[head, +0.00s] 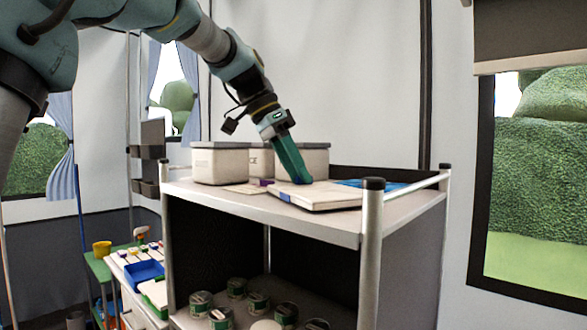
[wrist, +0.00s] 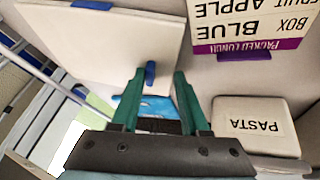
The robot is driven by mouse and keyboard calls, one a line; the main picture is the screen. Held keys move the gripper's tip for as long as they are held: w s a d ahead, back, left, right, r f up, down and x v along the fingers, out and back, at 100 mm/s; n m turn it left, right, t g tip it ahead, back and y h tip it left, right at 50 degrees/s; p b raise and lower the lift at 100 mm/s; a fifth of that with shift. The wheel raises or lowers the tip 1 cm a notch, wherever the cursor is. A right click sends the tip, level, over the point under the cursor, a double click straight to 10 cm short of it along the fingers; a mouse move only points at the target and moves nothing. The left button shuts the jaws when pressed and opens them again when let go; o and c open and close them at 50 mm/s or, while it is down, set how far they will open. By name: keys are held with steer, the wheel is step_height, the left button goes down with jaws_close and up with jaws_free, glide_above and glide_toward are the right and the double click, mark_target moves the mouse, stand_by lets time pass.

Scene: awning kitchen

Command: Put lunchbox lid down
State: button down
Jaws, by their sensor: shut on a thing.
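The lunchbox lid (head: 318,195) is a flat white slab with blue clips, low over the top of the cart in the head view. In the wrist view the lid (wrist: 105,40) fills the upper left, with one blue clip between my fingertips. My gripper (head: 302,181) has long green fingers and is shut on the lid at its edge, pointing down. It also shows in the wrist view (wrist: 157,75). I cannot tell whether the lid touches the cart top all over. A blue item (head: 372,183) lies partly hidden behind the lid.
White lidded boxes (head: 220,165) stand along the back of the cart top (head: 225,194); one is labelled PASTA (wrist: 255,125). A packed lunch card (wrist: 250,30) lies close by. Several cans (head: 222,316) sit on the lower shelf. Metal posts (head: 371,250) rise at the cart's corners.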

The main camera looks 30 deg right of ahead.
steer(key=shift+s+a+f, duration=0.1)
steer(key=shift+a, duration=0.1)
steer(key=c, duration=0.8)
jaws_free()
steer(key=shift+f, duration=0.1)
steer(key=shift+c, duration=0.2)
steer(key=o, duration=0.4)
steer(key=shift+w+a, duration=0.15)
steer(key=shift+w, duration=0.05)
steer(key=shift+o, duration=0.2)
steer(key=v, duration=1.3)
steer(key=shift+s+p, duration=0.2)
steer(key=shift+p, duration=0.15)
